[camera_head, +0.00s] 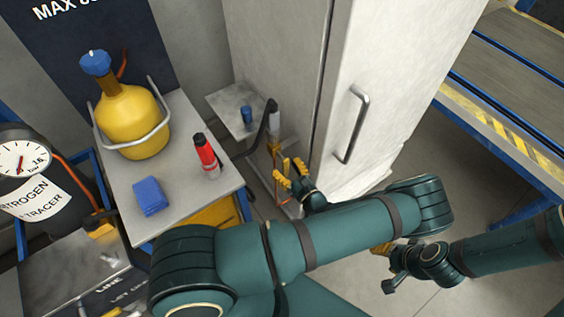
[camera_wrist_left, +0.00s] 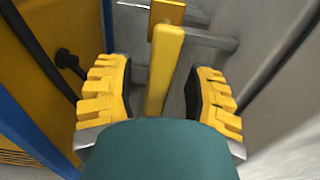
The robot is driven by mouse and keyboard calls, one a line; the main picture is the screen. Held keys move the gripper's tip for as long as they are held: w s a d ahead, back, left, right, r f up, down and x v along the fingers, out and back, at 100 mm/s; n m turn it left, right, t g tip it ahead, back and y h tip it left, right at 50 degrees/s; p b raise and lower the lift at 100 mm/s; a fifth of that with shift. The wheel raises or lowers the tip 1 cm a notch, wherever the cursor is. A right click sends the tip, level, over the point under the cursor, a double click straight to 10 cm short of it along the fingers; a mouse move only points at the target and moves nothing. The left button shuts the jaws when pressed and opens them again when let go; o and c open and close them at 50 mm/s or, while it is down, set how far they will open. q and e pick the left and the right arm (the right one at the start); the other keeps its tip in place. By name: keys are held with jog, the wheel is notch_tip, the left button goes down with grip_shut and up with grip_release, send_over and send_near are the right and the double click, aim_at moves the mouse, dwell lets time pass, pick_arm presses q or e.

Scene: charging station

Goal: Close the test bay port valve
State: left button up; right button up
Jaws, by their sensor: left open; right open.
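A yellow valve lever (camera_wrist_left: 165,68) stands between the two yellow-padded fingers of my left gripper (camera_wrist_left: 159,78) in the left wrist view. Gaps show on both sides, so the fingers do not visibly touch it. A yellow block (camera_wrist_left: 167,13) sits at its far end, beside a grey pipe or bracket. In the head view my left gripper (camera_head: 290,174) is open, low beside the white cabinet, at the yellow valve parts (camera_head: 273,146). The lever's pivot is not clear. My right gripper (camera_head: 383,266) is open and empty above the floor on the right, partly hidden.
The tall white cabinet (camera_head: 394,75) with a bar handle (camera_head: 352,124) rises right of the valve. A grey-topped cart (camera_head: 178,195) at left carries a yellow cylinder (camera_head: 130,118), a red bottle (camera_head: 206,153) and a blue block (camera_head: 149,195). A black hose (camera_head: 264,125) hangs near the valve.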

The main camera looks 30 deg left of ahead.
pick_arm(q)
jog(key=shift+w+a, duration=0.1)
jog(key=shift+a, duration=0.15)
pick_arm(e)
jog(key=shift+w+a, duration=0.1)
pick_arm(q)
jog(key=shift+o, duration=0.2)
grip_shut()
